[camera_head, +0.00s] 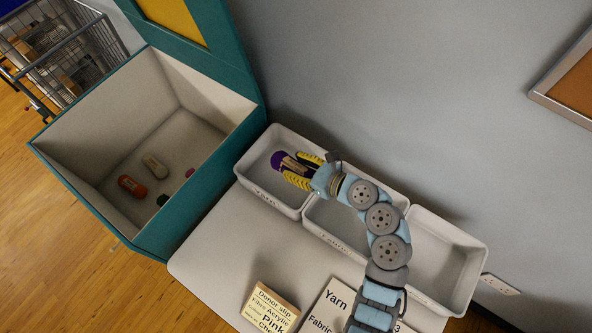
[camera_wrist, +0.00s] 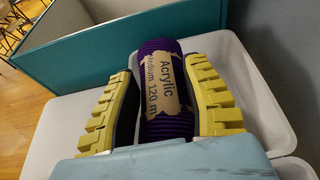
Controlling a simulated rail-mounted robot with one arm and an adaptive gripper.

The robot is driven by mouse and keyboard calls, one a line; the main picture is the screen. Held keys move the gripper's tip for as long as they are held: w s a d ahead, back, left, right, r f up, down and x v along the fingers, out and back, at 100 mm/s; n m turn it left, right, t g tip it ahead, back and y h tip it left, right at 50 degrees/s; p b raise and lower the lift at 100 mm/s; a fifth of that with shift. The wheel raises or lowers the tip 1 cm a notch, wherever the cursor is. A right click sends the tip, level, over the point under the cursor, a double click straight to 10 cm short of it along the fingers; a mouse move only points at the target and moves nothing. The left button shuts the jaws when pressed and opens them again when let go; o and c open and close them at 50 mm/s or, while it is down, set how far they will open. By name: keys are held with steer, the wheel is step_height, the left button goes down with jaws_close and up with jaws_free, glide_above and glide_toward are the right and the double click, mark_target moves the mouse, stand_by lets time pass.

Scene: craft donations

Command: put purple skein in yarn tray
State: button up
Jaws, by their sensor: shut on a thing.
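The purple skein (camera_head: 279,160) has a tan paper band; in the wrist view the skein (camera_wrist: 167,52) shows a band reading "Acrylic, Medium 120 m". My gripper (camera_head: 291,168) is shut on it, with a yellow ribbed finger on either side. In the wrist view my gripper (camera_wrist: 163,85) grips the skein lengthwise. The skein is over or inside the leftmost white tray (camera_head: 255,165), whose front label is hard to read; whether it touches the tray floor I cannot tell. The tray also shows in the wrist view (camera_wrist: 262,90).
A middle tray (camera_head: 325,228) labelled Fabric and an empty right tray (camera_head: 445,255) stand alongside. A teal box (camera_head: 190,195) at left holds several small skeins. A donor slip block (camera_head: 268,310) and a sign (camera_head: 325,308) lie at the table front. The wall is close behind.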

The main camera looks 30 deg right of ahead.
mark_target(296, 172)
steer(key=shift+w+d+f, duration=0.1)
steer(key=shift+d+f, duration=0.05)
steer(key=shift+f, duration=0.25)
step_height(296, 172, down, 3)
steer(key=shift+r+b, duration=0.15)
steer(key=shift+b, duration=0.5)
steer(key=shift+r, duration=0.1)
steer(key=shift+f+p, duration=0.35)
steer(key=shift+p, duration=0.1)
steer(key=shift+f, duration=0.3)
steer(key=o, duration=1.1)
steer(key=shift+r, duration=0.15)
